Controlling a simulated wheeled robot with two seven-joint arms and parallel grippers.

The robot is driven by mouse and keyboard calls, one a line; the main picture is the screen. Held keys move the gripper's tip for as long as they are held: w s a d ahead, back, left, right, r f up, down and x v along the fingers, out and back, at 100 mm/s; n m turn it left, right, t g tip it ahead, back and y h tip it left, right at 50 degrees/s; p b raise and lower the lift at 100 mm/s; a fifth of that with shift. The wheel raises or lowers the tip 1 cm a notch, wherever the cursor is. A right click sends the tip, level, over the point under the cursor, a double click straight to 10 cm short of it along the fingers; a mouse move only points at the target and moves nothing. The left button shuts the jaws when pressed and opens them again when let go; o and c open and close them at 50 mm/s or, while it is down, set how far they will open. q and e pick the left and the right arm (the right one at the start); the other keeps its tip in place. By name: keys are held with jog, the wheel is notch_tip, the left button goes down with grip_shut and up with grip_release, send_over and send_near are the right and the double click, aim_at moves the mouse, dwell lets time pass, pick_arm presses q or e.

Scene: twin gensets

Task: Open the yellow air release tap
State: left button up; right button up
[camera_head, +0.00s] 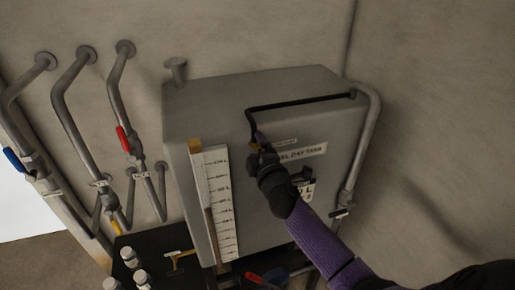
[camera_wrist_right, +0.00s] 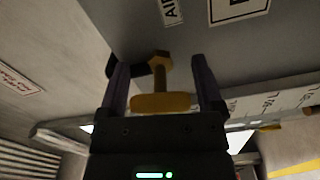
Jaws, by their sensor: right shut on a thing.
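The yellow air release tap (camera_wrist_right: 160,84) is a T-shaped handle on a stem, in the middle of the right wrist view. A label starting with "AI" shows beside it on the grey tank. In the head view my right gripper (camera_head: 260,148) is at the front of the grey day tank (camera_head: 270,88), by the end of a black pipe, and mostly hides the tap. My left gripper is not in view.
A white level scale (camera_head: 213,205) stands on the tank front, left of my gripper. Pipes with a red lever (camera_head: 123,140) and a blue lever (camera_head: 14,160) run along the left wall.

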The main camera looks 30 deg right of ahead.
jog(key=shift+n, duration=0.6)
jog(key=o, duration=1)
jog(key=v, duration=1)
jog(key=shift+d+f, duration=0.1)
